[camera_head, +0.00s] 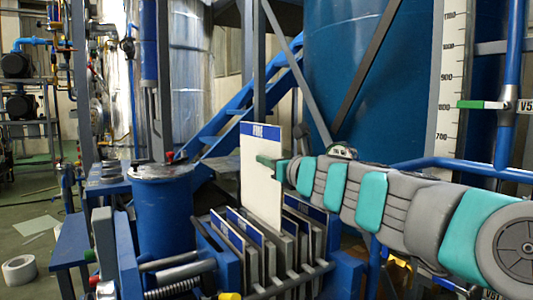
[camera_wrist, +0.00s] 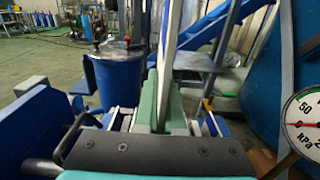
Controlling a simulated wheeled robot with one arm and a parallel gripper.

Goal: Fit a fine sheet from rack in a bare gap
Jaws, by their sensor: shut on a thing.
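A tall white sheet (camera_head: 262,185) with a blue top band reading "FINE" stands upright, raised above the other sheets. My gripper (camera_head: 276,163) is shut on its right edge, near the top. In the wrist view the sheet (camera_wrist: 168,40) shows nearly edge-on between the green fingers of my gripper (camera_wrist: 164,95). Below it, a blue frame with grey bars (camera_head: 285,284) holds several upright sheets, some with blue top bands (camera_head: 243,224).
A blue drum (camera_head: 163,215) stands left of the frame; it also shows in the wrist view (camera_wrist: 118,80). A large blue tank (camera_head: 370,75) with a white scale (camera_head: 448,75) stands behind my arm. A pressure gauge (camera_wrist: 303,122) is at the wrist view's right edge.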

